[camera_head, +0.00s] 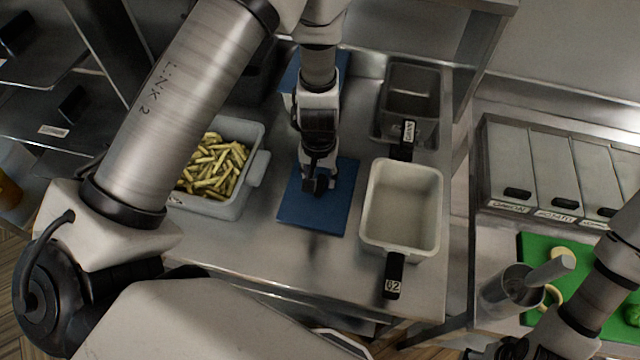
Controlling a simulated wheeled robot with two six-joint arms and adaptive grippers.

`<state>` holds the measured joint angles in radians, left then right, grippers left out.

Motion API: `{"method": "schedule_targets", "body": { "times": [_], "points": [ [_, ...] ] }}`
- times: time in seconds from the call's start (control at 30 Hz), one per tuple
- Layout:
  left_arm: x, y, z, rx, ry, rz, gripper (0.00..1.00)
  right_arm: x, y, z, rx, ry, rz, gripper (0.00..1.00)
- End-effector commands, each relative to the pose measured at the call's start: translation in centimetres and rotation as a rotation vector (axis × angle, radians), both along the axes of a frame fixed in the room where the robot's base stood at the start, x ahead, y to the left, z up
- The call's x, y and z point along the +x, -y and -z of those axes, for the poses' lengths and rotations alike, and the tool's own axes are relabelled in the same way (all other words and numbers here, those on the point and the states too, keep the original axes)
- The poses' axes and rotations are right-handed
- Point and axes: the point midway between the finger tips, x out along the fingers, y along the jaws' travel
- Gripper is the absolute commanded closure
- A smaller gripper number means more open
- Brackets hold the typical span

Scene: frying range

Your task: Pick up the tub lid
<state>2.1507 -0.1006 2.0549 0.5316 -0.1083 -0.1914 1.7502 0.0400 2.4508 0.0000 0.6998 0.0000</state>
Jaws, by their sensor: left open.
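A flat blue square panel, which looks like the tub lid (310,218), lies on the steel counter between the tub of fries and an empty pale container. My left gripper (318,188) points down over the upper middle of the lid and is open. I cannot tell whether its fingers touch the lid. The gripper and wrist hide part of the lid's far side. My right gripper (500,350) is at the bottom right, cut off by the frame edge, and its fingers do not show clearly.
A pale tub of fries (240,205) stands left of the lid. The empty pale container (372,225) with a black handle stands right. A dark metal pan (432,85) and another blue surface (290,78) are behind. A green board (530,246) lies on the right counter.

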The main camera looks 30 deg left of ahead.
Motion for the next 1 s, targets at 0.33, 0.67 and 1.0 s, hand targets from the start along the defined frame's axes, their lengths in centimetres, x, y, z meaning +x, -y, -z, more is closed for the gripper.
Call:
{"method": "schedule_targets", "body": {
  "times": [0.33, 0.67, 1.0],
  "points": [
    [0.1, 0.0, 2.5, 0.000, 0.000, -0.001, 0.50, 0.1, 0.0, 2.0, 0.000, 0.001, 0.000, 0.36],
    [0.1, 0.0, 2.5, 0.000, 0.000, -0.001, 1.00, 0.0, 0.0, 2.0, 0.000, 0.001, 0.000, 0.36],
    [0.0, 0.0, 1.8, 0.000, -0.001, 0.000, 1.00, 0.0, 0.0, 1.4, 0.000, 0.001, 0.000, 0.36]
  ]
}}
